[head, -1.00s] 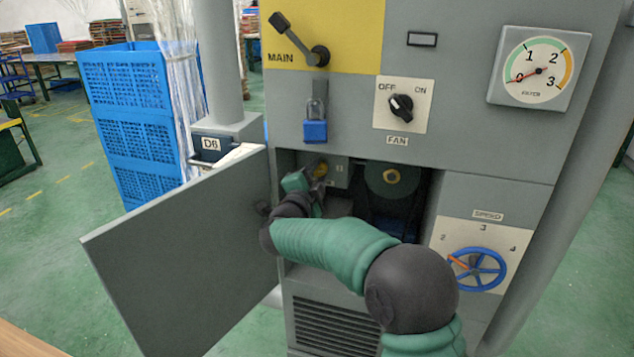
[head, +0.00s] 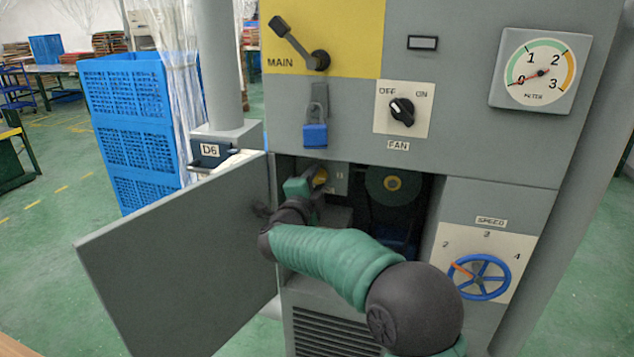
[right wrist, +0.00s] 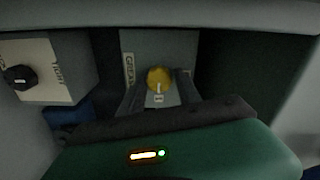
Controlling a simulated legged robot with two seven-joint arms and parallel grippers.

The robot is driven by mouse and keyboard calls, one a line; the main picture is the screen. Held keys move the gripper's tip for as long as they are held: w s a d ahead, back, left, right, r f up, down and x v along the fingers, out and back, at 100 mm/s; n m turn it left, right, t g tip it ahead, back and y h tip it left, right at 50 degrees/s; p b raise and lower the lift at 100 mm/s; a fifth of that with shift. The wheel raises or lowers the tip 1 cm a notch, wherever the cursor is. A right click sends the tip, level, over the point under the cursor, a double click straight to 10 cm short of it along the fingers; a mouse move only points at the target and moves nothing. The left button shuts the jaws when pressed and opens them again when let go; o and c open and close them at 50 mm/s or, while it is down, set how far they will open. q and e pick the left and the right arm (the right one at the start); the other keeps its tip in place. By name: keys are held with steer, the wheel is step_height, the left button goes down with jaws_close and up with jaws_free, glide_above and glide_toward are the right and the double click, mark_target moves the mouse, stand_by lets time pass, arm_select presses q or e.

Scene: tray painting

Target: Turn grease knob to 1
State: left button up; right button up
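The yellow grease knob (right wrist: 159,78) sits on a grey panel inside the open compartment, beside a vertical GREASE label (right wrist: 129,72). Its light mark points down toward a small white label, too small to read surely. In the head view the knob (head: 321,177) shows at the compartment's left. My right gripper (right wrist: 161,88) reaches in, its two dark fingers apart on either side of the knob; whether they touch it I cannot tell. In the head view its green body (head: 297,188) is left of the knob. My left gripper is not in view.
The compartment door (head: 175,265) stands open at left. A pulley (head: 391,183) is inside to the right. A black knob (right wrist: 18,77) is on a side box. The FAN switch (head: 401,111), padlock (head: 315,135) and blue SPEED wheel (head: 481,277) are on the cabinet front.

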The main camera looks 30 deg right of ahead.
steer(key=shift+o, duration=1.2)
steer(key=shift+w+f, duration=0.2)
steer(key=shift+d, duration=0.1)
steer(key=shift+s+r, duration=0.1)
steer(key=shift+s, duration=0.05)
steer(key=v, duration=1.6)
steer(key=shift+s+a+p, duration=0.15)
steer(key=shift+a+p, duration=0.2)
